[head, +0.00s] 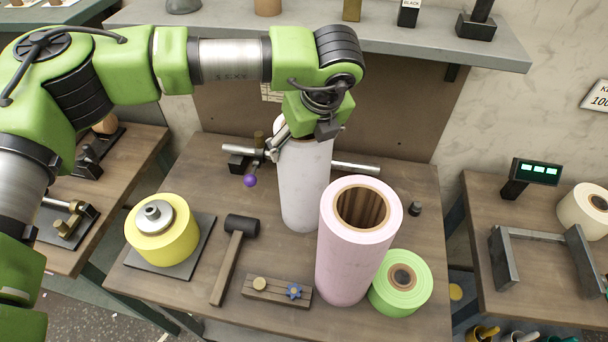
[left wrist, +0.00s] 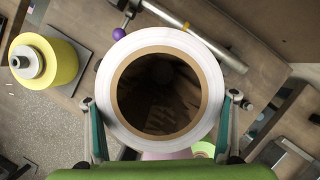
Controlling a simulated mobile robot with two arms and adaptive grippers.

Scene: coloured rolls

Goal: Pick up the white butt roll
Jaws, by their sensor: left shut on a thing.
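The tall white roll (head: 304,190) stands upright at the middle of the wooden table in the head view, behind and left of the pink roll. In the left wrist view I look down on its white rim (left wrist: 214,75) and brown hollow core. My left gripper (left wrist: 162,100) is shut on the white roll near its top, one finger on each side. In the head view the left gripper (head: 300,138) comes down over the top end and partly hides it. I cannot tell whether its bottom end touches the table. My right gripper is not in view.
A wide pink roll (head: 345,255) stands close in front, with a green roll (head: 400,283) beside it. A yellow roll (head: 162,230), a mallet (head: 234,255) and a wooden block (head: 277,291) lie left. A metal bar (head: 355,168) runs behind; a shelf (head: 420,48) hangs above.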

